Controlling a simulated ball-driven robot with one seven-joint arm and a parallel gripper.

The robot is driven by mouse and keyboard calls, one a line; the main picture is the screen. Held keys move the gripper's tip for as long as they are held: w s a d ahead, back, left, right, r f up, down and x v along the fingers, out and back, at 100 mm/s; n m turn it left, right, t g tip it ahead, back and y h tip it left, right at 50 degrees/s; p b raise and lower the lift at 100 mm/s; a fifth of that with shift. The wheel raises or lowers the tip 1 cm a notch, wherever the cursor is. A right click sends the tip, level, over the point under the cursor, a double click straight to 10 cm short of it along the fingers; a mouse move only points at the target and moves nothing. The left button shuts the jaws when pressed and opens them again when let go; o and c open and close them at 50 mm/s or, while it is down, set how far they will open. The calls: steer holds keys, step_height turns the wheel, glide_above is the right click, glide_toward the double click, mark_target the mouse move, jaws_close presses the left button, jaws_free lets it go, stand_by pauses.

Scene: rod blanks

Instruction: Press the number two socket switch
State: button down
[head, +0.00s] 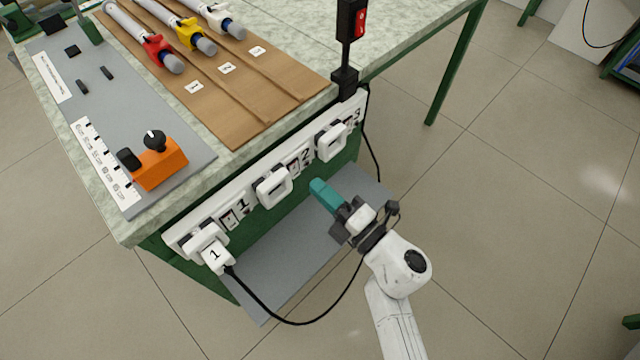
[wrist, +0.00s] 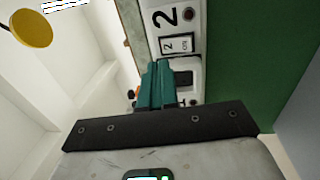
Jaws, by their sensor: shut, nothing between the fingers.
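The white socket strip (head: 182,237) runs along the bench's front side, with numbers 1, 2 and 3. The number two label (head: 306,155) stands beside a socket (head: 273,186) and a small switch area (head: 293,165). My gripper (head: 320,187) has teal fingers, shut and empty, pointing at the strip near number two.
A white plug (head: 215,256) marked 1 sits at socket one; its black cable (head: 290,322) loops below my gripper. A grey shelf (head: 270,275) lies under the strip. A red-and-black switch box (head: 352,20) stands at the bench corner. Open floor lies right.

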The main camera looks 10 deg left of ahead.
steer(key=r+p+v, duration=0.1)
steer(key=r+v, duration=0.1)
steer(key=v, duration=0.6)
steer(key=shift+s+d+p, duration=0.25)
steer(key=shift+d+p, duration=0.1)
